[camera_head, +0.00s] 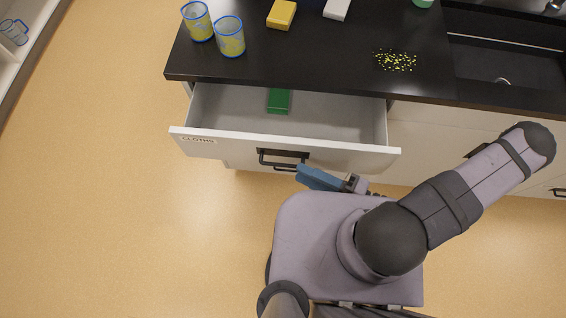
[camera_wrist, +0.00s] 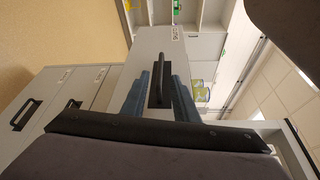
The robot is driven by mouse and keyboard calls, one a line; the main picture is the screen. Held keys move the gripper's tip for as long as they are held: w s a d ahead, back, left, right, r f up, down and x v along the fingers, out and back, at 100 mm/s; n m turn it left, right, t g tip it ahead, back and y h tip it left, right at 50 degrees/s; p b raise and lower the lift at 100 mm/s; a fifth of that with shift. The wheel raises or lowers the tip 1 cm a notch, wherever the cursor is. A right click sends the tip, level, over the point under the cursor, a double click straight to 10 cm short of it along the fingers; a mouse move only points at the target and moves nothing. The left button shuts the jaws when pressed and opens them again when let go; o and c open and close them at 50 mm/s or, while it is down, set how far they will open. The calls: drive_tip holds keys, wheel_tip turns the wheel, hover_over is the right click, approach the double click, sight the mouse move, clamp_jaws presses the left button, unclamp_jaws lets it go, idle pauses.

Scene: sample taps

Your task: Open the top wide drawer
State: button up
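The top wide drawer (camera_head: 285,146), labelled CLOTHS, stands pulled well out from under the black counter, with its inside showing. A green block (camera_head: 279,101) lies in it. Its dark bar handle (camera_head: 283,160) is on the front panel. My gripper (camera_head: 308,178) has blue fingers and is just in front of the drawer front, by the right end of the handle. In the wrist view, the handle (camera_wrist: 158,88) appears between the two spread fingers of my gripper (camera_wrist: 160,82), with gaps at both sides. Whether the fingertips reach past the bar is unclear.
Two blue-rimmed cups (camera_head: 230,37), a yellow box (camera_head: 281,14) and a white block (camera_head: 337,9) stand on the counter (camera_head: 300,62). Yellow-green crumbs (camera_head: 396,61) lie near the sink (camera_head: 500,70). The floor (camera_head: 120,220) left of my base is clear.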

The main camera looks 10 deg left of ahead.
sight(283, 165)
drive_tip(key=shift+a, duration=0.1)
drive_tip(key=shift+p+x, duration=1.05)
drive_tip(key=shift+x, duration=2.45)
clamp_jaws()
